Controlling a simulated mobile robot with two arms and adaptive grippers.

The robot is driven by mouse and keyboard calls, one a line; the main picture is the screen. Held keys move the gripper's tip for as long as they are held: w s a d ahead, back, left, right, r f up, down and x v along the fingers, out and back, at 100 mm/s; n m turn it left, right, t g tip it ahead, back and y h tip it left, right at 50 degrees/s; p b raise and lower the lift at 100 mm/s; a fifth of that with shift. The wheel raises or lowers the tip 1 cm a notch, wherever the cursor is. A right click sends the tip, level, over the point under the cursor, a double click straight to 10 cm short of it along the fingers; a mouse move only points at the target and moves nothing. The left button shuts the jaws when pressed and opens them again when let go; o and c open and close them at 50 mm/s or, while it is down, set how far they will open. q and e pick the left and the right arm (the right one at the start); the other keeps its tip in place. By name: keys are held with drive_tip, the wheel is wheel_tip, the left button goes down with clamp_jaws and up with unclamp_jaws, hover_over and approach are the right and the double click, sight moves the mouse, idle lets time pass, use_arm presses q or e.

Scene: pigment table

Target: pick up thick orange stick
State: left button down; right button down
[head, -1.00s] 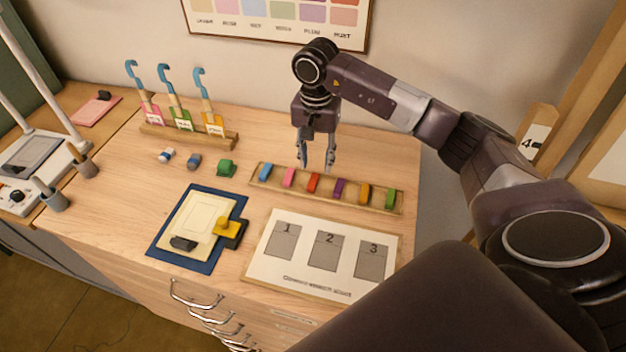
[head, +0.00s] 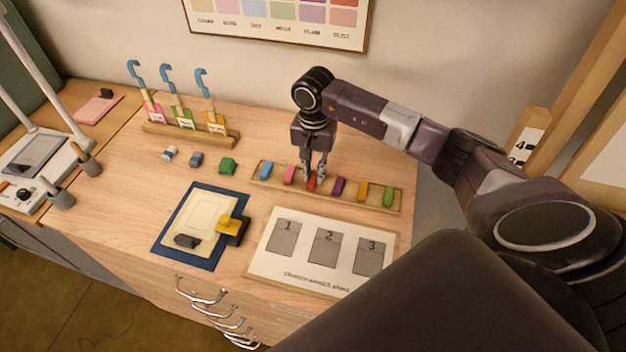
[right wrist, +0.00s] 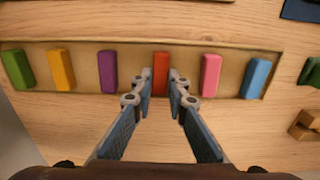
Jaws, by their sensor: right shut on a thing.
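The shallow wooden tray (head: 327,193) holds a row of coloured sticks. My right gripper (head: 313,177) points down into it, with its fingers shut on the orange-red stick (head: 311,184), third from the left. In the right wrist view the orange-red stick (right wrist: 160,72) stands between the two fingertips (right wrist: 160,82), still in its place in the row. An amber-orange stick (head: 363,191) lies further right in the tray; it also shows in the right wrist view (right wrist: 62,70). My left gripper is not in view.
Neighbours in the tray are a pink stick (head: 289,175) and a purple stick (head: 338,187), close on either side. Blue (head: 266,170) and green (head: 388,196) sticks sit at the ends. A numbered board (head: 302,262) lies in front, and a hook rack (head: 188,136) stands at the back left.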

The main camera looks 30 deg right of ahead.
drive_tip(key=shift+r, duration=0.1)
wheel_tip(320, 180, up, 13)
drive_tip(key=b, duration=0.4)
wheel_tip(320, 180, up, 6)
hover_over(313, 176)
drive_tip(key=shift+s+r+p, duration=0.1)
drive_tip(key=shift+r+p, duration=0.25)
drive_tip(key=shift+r, duration=0.1)
drive_tip(key=c, duration=2.4)
unclamp_jaws()
clamp_jaws()
drive_tip(key=shift+f, duration=0.1)
